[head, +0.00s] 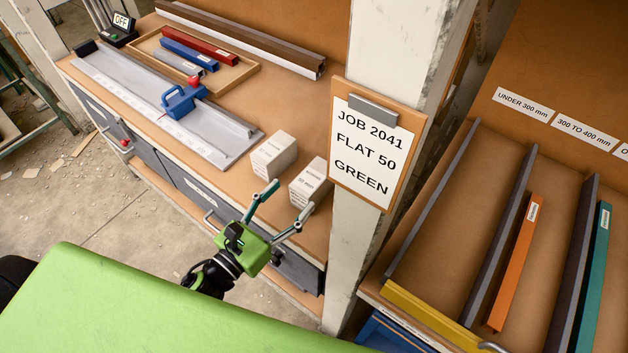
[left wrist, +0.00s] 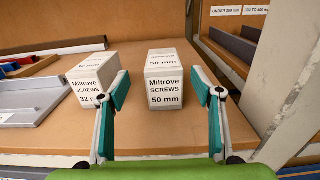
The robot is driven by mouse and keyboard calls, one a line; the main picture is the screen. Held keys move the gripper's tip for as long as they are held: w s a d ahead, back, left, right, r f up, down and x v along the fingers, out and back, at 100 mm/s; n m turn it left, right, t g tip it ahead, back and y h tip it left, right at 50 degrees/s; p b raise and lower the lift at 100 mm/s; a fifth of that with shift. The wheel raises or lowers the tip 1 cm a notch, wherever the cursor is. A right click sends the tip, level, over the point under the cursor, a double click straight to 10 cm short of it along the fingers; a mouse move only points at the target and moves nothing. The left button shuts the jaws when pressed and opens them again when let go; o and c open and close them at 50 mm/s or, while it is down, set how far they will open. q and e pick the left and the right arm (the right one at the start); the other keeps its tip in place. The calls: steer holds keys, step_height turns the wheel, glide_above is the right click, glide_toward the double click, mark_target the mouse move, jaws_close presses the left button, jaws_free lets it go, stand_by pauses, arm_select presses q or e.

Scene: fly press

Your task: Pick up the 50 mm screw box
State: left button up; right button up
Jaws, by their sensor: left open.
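The 50 mm screw box (head: 310,184) is a white carton on the wooden bench, close to the post with the job board. In the left wrist view the 50 mm box (left wrist: 164,82) reads "Miltrove SCREWS 50 mm" and stands upright ahead, between the two fingers in the picture. A similar white box (head: 273,156) stands to its left; in the left wrist view this other box (left wrist: 92,80) reads "32", partly covered by a finger. My left gripper (head: 283,206) is open and empty at the bench's front edge, short of the boxes. My right gripper is not in view.
A post with a clipboard (head: 364,148) stands right beside the 50 mm box. A metal guide with a blue stop (head: 184,101) and a tray of coloured bars (head: 250,68) lie to the left. A divided rack (head: 425,305) is at the right.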

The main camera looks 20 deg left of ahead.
mark_target(309, 180)
arm_select(q)
steer(key=shift+x, duration=1)
steer(key=shift+w+d+r+p, duration=0.15)
steer(key=shift+w+p, duration=0.1)
steer(key=shift+p, duration=0.15)
steer(key=x, duration=0.1)
steer(key=p+x, duration=0.1)
steer(key=x, duration=0.1)
steer(key=shift+w+d+f, duration=0.2)
steer(key=shift+d+f, duration=0.05)
steer(key=shift+d, duration=0.05)
steer(key=shift+w+d+f+p, duration=0.15)
steer(key=shift+w+p, duration=0.15)
steer(key=shift+w, duration=0.15)
steer(key=c, duration=1.5)
